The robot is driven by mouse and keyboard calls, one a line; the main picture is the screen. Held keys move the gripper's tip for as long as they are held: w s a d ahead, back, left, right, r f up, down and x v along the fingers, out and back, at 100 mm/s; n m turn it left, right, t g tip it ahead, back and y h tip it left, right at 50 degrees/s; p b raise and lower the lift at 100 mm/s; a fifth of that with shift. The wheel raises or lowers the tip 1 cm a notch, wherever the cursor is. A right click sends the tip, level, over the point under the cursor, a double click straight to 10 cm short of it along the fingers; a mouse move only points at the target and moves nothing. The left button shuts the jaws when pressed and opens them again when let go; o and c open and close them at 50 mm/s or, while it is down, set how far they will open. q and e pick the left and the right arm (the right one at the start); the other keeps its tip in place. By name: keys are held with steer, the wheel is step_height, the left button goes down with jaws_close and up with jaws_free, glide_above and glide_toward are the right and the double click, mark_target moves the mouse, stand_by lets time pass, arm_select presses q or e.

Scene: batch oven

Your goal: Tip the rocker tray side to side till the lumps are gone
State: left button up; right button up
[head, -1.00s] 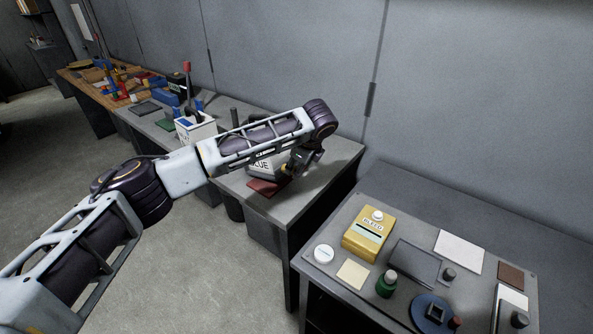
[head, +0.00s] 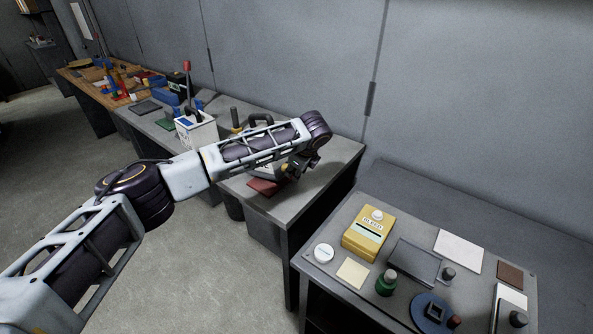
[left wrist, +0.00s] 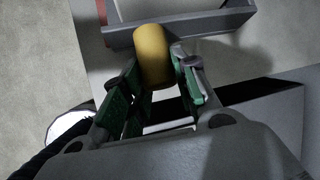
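My left arm reaches over the grey bench, and its gripper (head: 298,168) is at the bench's right part. In the left wrist view the left gripper (left wrist: 155,72) has its green-padded fingers on either side of a yellow cylindrical grip (left wrist: 153,55), apparently closed on it. A grey tray-like rim (left wrist: 200,22) lies just beyond the grip; the tray's inside and any lumps cannot be made out. In the head view my forearm hides most of the pale body (head: 264,171) beside the gripper. My right gripper is not in view.
A dark red pad (head: 267,187) lies at the bench's front edge. A white bin (head: 196,132) stands left of my forearm. The nearer table holds a yellow box (head: 368,235), a green bottle (head: 386,283) and a blue disc (head: 428,313). A wall stands behind.

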arm_select(q)
jaws_close()
steer(key=shift+s+d+f, duration=0.1)
steer(key=shift+f, duration=0.1)
steer(key=f+y, duration=0.1)
steer(key=f+t+p, duration=0.1)
steer(key=d+f+t+y, duration=0.1)
steer(key=shift+s+f+y, duration=0.3)
steer(key=shift+s+f, duration=0.05)
steer(key=shift+f, duration=0.05)
steer(key=shift+d+f+m+t+y, duration=0.15)
steer(key=shift+f+t+y, duration=0.2)
steer(key=shift+f, duration=0.3)
steer(key=shift+a+f+m+t+y, duration=0.15)
steer(key=shift+f+t+y, duration=0.1)
steer(key=shift+f+y, duration=0.3)
steer(key=shift+f, duration=0.5)
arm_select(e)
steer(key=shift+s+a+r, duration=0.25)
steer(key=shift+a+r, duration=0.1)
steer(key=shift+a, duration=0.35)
